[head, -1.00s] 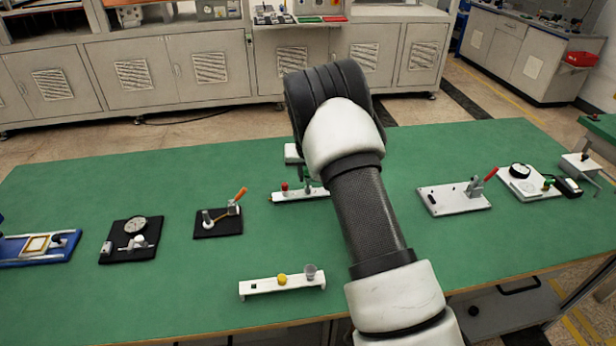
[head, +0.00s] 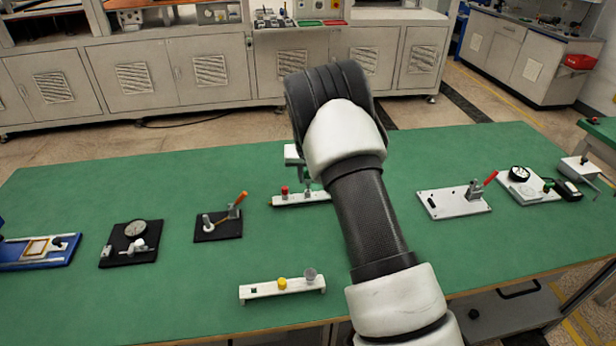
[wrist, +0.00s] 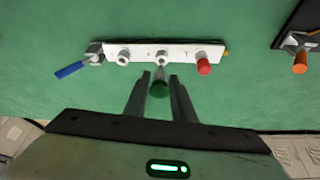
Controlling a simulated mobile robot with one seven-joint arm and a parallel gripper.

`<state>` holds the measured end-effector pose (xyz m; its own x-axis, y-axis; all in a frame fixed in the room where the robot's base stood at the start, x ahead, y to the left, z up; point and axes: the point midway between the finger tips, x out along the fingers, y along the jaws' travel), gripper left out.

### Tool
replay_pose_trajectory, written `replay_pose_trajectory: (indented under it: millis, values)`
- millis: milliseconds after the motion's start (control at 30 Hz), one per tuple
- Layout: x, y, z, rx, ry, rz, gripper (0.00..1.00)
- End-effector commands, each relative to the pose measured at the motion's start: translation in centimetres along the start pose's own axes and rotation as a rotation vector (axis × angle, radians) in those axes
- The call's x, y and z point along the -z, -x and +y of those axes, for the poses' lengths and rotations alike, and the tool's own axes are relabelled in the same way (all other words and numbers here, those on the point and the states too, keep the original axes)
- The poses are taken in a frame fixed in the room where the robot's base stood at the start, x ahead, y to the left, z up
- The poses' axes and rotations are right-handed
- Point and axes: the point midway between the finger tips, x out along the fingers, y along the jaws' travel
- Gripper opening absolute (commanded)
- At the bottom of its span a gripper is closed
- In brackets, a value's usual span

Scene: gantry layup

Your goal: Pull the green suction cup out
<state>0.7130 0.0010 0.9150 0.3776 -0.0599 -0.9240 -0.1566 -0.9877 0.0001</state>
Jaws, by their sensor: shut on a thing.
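The green suction cup (wrist: 158,89) is between the two fingers of my gripper (wrist: 159,77) in the wrist view, and they are shut on it. A pale stem runs from it toward a white socket (wrist: 161,58) in the middle of a white bar (wrist: 142,52). I cannot tell whether the stem is still in the socket. A red cup (wrist: 204,66) stands to the right on the bar, and an empty-looking white socket (wrist: 123,57) to the left.
A lever with a blue handle (wrist: 71,69) is at the bar's left end in the wrist view. In the head view, a black plate with an orange lever (head: 217,228) lies left of the bar, and a white strip with a yellow knob (head: 262,290) lies in front.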

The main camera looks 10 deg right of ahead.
Motion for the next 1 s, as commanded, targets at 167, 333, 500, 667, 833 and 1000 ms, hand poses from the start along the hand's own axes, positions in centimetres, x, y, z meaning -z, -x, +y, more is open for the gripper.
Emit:
replay_pose_trajectory:
  millis: [167, 333, 500, 667, 833, 1000]
  values:
    - [0.5, 1.0, 0.0, 0.001, -0.001, 0.002, 0.0]
    - [0.8, 1.9, 0.0, 0.0, 0.0, 0.002, 0.0]
    - [1.2, 2.8, 0.0, 0.0, 0.0, 0.0, 0.0]
    - [1.3, 3.2, 0.0, 0.0, 0.0, 0.0, 0.0]
    - [1.3, 3.1, 0.0, 0.0, 0.0, 0.0, 0.0]
    - [1.3, 3.1, 0.0, 0.0, 0.0, 0.0, 0.0]
